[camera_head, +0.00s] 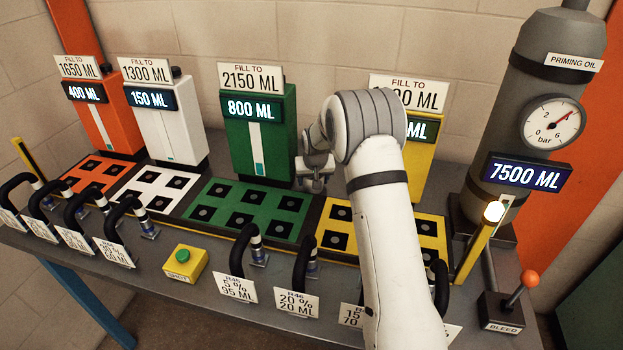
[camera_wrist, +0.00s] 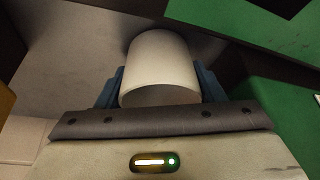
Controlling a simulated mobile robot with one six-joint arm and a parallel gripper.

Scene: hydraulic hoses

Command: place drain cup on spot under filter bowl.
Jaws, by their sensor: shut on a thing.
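My gripper (camera_head: 314,178) is at the back of the bench, between the green tank and the yellow tank, partly hidden by my own arm. In the wrist view, the blue fingers of my gripper (camera_wrist: 160,88) are shut on a pale, smooth cylinder, which looks like the drain cup (camera_wrist: 158,62). One rim of the cup faces the wrist camera. In the head view I cannot make out the cup clearly. I cannot pick out a filter bowl or a marked spot under it in either view.
A green tank (camera_head: 245,128) stands left of my gripper, with a green socket panel (camera_head: 235,217) before it. A yellow tank (camera_head: 423,165) is partly behind my arm. A grey priming oil cylinder (camera_head: 545,95) stands right. Black hoses (camera_head: 243,245) and a yellow button box (camera_head: 187,264) line the front.

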